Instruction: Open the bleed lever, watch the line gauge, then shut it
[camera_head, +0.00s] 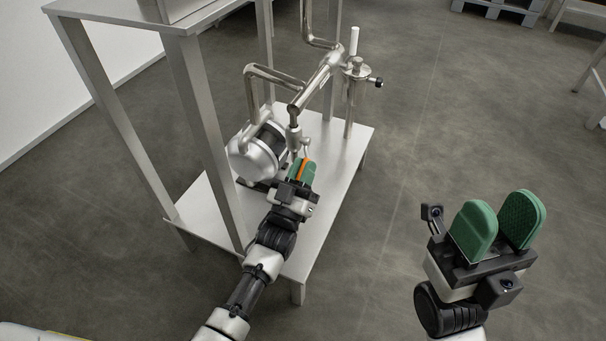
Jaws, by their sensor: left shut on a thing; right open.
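An orange lever (306,164) shows between the green pads of my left gripper (302,172). The gripper is shut on it. The lever sits below the end of the steel pipe (318,84), at a small fitting (295,137). The pads hide most of the lever, so I cannot tell its angle. My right gripper (497,224) is open and empty above the floor at the right, well apart from the pipework. I cannot make out a line gauge with a readable face.
A steel pump (258,150) stands left of my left gripper on the low steel shelf (345,150). Frame legs (205,130) rise at the left. A post with a black-knobbed clamp (358,72) stands behind the pipe.

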